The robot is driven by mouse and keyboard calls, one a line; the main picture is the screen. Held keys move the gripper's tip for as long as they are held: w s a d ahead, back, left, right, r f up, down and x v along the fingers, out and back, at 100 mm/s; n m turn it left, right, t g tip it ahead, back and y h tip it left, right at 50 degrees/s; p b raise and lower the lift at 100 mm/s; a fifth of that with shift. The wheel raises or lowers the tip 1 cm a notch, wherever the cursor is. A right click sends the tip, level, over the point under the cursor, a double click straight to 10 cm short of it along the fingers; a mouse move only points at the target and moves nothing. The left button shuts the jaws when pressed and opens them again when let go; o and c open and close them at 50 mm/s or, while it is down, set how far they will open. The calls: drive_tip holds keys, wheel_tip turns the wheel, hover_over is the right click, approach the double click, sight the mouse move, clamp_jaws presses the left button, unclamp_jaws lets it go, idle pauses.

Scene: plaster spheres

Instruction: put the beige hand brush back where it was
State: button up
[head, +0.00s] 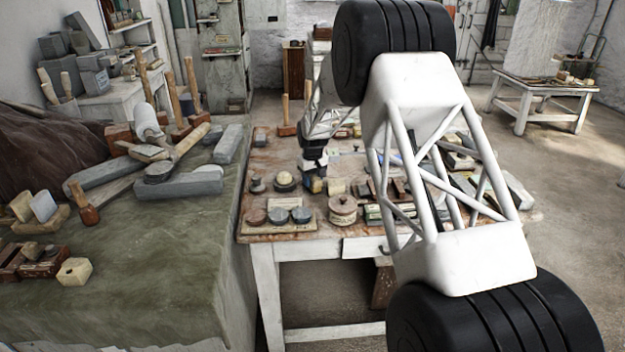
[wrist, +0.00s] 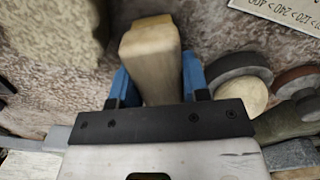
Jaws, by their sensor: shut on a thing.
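My gripper (wrist: 152,72) has its blue fingers on both sides of a beige wooden piece, which I take to be the beige hand brush (wrist: 150,58). The gripper is shut on it. The brush points away from the wrist, and its far end has a yellowish-tan edge. In the head view my gripper (head: 313,180) is small, low over the middle of the wooden work table (head: 290,238). I cannot make out the brush clearly there. Whether the brush touches the surface below cannot be told.
In the wrist view a rough beige block (wrist: 50,30) lies left. A grey disc (wrist: 238,68), a pale round piece (wrist: 258,97) and a numbered card (wrist: 280,12) are at right.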

sight(313, 175)
drive_tip(key=shift+f, duration=0.15)
drive_tip(key=o, duration=0.9)
drive_tip(key=shift+o, duration=0.2)
drive_tip(key=shift+r, duration=0.2)
wheel_tip(313, 175, up, 12)
idle(0.9)
